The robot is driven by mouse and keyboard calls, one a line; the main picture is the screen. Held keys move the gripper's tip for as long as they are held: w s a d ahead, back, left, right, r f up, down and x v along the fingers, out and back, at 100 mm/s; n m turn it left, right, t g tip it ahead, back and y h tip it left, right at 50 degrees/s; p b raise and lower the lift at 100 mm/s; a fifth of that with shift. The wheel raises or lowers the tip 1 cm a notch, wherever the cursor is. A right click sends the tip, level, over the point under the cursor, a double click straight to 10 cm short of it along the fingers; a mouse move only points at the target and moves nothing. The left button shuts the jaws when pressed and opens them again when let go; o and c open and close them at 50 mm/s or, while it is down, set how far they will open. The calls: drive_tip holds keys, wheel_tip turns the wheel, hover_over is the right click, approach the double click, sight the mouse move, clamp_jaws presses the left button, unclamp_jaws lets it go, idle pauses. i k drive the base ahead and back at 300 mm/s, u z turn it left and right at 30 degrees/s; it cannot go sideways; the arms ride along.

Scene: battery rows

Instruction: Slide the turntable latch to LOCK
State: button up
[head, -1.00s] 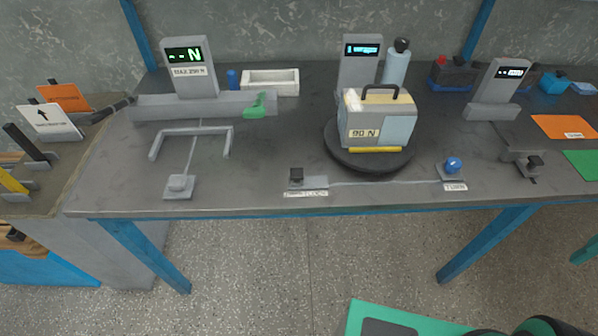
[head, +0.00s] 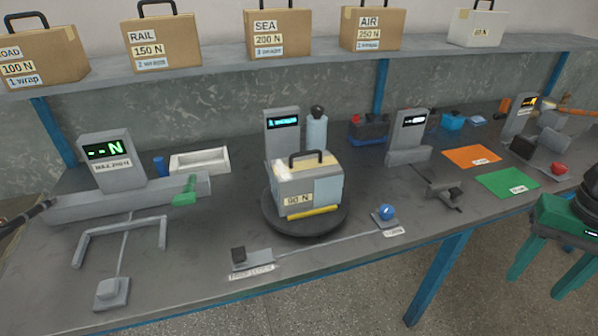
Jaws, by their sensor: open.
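The round dark turntable (head: 268,222) stands on the grey bench. A box-shaped battery pack (head: 295,180) with a black handle and a "90 N" label sits on it. A small plate with a black knob (head: 239,253), likely the latch, lies in front of the turntable at its left. The label (head: 250,271) below it is too small to read surely, so I cannot tell the latch position. A thin rod runs from this plate to a blue round knob (head: 386,212) on another plate at the right.
A display post (head: 282,133) and a pale bottle (head: 317,130) stand behind the turntable. A gauge with a fork-shaped frame (head: 122,240) is at the left. Orange (head: 472,156) and green (head: 508,184) mats lie right. A shelf (head: 220,72) with boxes runs above. The bench front near the latch is clear.

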sight(238, 254)
drive_tip(key=u, duration=1.45)
drive_tip(key=k, duration=0.9)
drive_tip(key=z, duration=0.25)
drive_tip(key=i, duration=1)
